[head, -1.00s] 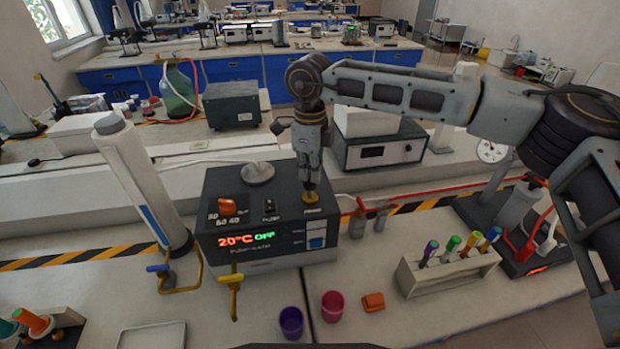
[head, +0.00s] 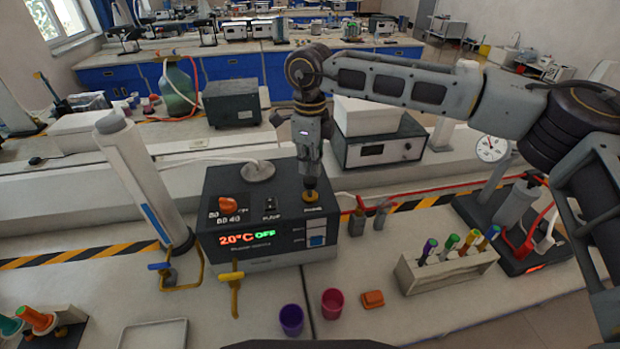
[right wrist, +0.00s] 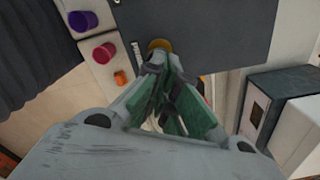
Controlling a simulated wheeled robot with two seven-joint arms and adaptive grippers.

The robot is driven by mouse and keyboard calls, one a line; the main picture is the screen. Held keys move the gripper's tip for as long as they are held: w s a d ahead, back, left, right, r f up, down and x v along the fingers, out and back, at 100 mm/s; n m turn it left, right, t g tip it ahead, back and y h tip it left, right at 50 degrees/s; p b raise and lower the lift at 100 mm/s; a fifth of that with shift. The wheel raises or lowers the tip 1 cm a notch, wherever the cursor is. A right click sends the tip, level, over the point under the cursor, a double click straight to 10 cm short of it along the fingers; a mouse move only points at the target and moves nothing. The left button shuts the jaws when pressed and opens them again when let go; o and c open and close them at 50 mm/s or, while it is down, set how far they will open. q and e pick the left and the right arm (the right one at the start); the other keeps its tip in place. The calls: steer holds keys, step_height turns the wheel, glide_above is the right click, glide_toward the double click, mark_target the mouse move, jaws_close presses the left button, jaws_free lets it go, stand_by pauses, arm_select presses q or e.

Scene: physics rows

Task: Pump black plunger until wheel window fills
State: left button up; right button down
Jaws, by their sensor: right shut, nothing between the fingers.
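A dark box (head: 265,218) stands on the bench with a lit "20°C OFF" display. On its top right is the black plunger (head: 310,184) in a yellow-orange ring (head: 310,197); the ring also shows in the right wrist view (right wrist: 159,44). A small blue and white window (head: 316,240) is on the box front; I cannot make out a wheel or its fill level. My right gripper (head: 309,175) is shut and empty, pointing down right above the plunger; I cannot tell whether it touches. My left gripper is not in view.
An orange knob (head: 228,202) and a grey round fitting (head: 258,170) sit on the box top. A white cylinder (head: 137,170) stands left. Purple (head: 291,319) and pink (head: 332,303) cups stand in front. A tube rack (head: 447,270) is at right.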

mark_target(310, 179)
steer(key=shift+f+b, duration=1.55)
steer(key=shift+f, duration=0.6)
steer(key=shift+r, duration=0.2)
steer(key=shift+r+p, duration=0.85)
steer(key=shift+r, duration=1.1)
steer(key=shift+r, duration=0.1)
steer(key=shift+r+p, duration=1.2)
steer(key=shift+r, duration=1.25)
steer(key=shift+s+f, duration=0.1)
